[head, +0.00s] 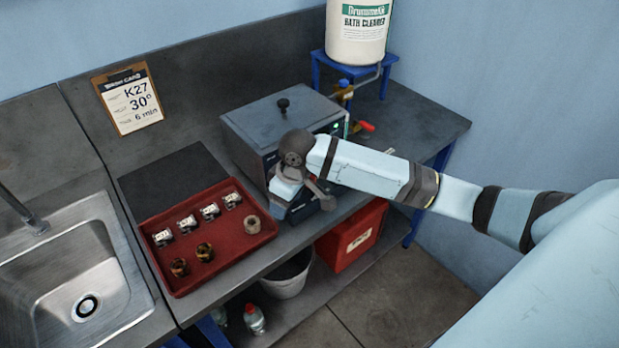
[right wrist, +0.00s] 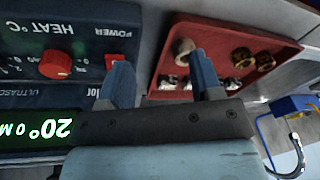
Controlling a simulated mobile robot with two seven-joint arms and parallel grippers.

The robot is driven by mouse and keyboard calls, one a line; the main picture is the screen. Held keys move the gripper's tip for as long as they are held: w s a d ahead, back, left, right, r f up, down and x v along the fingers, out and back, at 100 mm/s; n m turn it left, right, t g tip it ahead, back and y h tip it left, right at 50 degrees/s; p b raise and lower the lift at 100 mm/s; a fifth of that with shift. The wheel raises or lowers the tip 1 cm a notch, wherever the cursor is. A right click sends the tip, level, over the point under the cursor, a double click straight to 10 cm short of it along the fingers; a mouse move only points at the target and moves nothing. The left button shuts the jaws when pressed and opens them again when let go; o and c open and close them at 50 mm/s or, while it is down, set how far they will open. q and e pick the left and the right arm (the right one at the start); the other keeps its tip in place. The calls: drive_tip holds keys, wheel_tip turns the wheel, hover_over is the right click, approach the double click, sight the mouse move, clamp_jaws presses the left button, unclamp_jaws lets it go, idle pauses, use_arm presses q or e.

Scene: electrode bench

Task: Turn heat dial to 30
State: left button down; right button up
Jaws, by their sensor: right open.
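The heat dial (right wrist: 55,65) is a red knob on the dark front panel, under the label HEAT °C, which appears upside down in the right wrist view. My right gripper (right wrist: 163,82) is open and empty. Its fingers are beside the dial, toward the POWER label, apart from it. My left gripper is in neither view.
A red tray (head: 225,247) with several small parts lies left of the bath. A card (head: 128,98) on the wall reads K27, 30°, 6 min. A cleaner container (head: 357,35) stands on a blue stand behind. A sink (head: 75,270) is at far left.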

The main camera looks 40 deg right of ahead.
drive_tip(key=w+d+r+m+g+h, duration=0.2)
drive_tip(key=w+d+r, duration=0.5)
drive_tip(key=d+r, duration=0.4)
drive_tip(key=f, duration=1)
drive_tip(key=f+p, duration=0.1)
drive_tip(key=f, duration=0.4)
drive_tip(key=shift+s+d, duration=0.1)
drive_tip(key=shift+s, duration=0.2)
drive_tip(key=shift+r, duration=0.1)
drive_tip(key=c, duration=0.9)
